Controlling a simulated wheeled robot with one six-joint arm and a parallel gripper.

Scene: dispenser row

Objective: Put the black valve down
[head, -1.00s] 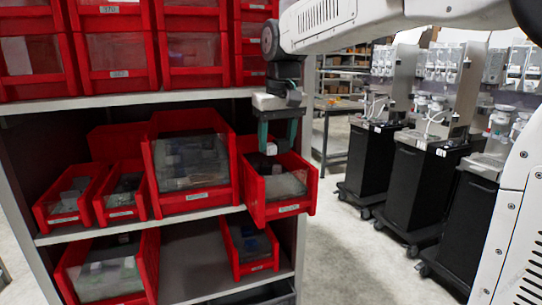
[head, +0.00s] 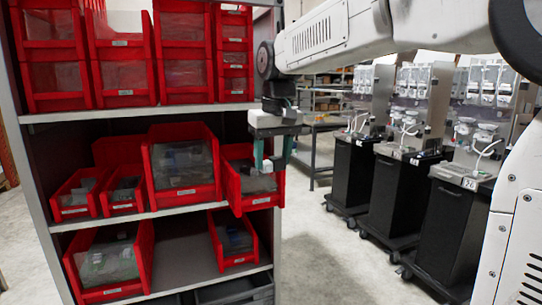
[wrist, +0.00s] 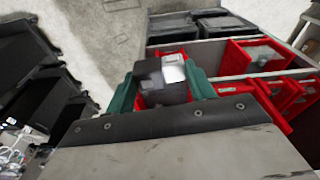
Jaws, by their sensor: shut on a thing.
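My gripper (head: 268,164) hangs pointing down at the right front of the shelf, in front of the right part of a red bin (head: 262,201). Its green fingers also show in the wrist view (wrist: 161,90), shut on the black valve (wrist: 152,92). The valve is a dark block with pale grey and white parts, held between the two fingers. In the head view only a small pale part of the valve (head: 267,166) shows between the fingertips.
A shelf unit (head: 130,113) with several red bins stands at the left. Several black wheeled carts (head: 403,200) with dispensing equipment stand in a row at the right. A grey table (head: 322,125) stands behind. Bare floor (head: 325,260) lies between shelf and carts.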

